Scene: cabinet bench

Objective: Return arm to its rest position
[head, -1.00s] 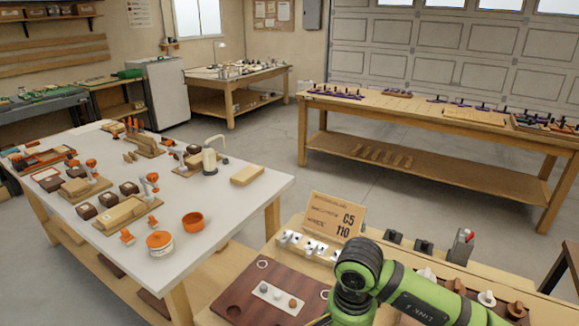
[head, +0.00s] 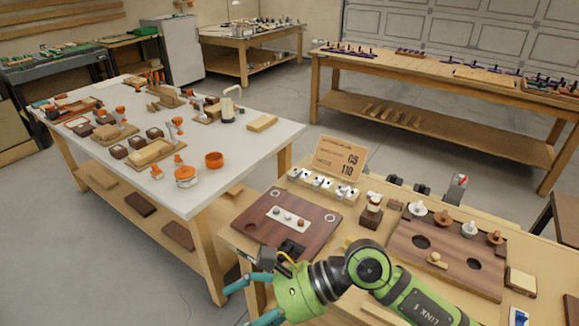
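My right arm, green and black, comes in from the lower right. Its gripper (head: 238,304) has two teal fingers spread apart with nothing visible between them. It is in front of the near bench's left front corner, just left of and below the dark wooden board (head: 262,232). The lower finger runs to the bottom edge of the picture. My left gripper is not in view.
The near bench carries a sign (head: 340,157), a row of white parts (head: 322,187), and a brown board with holes (head: 405,258). A white-topped table (head: 262,150) with orange and wooden parts stands left. Bare floor lies at lower left.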

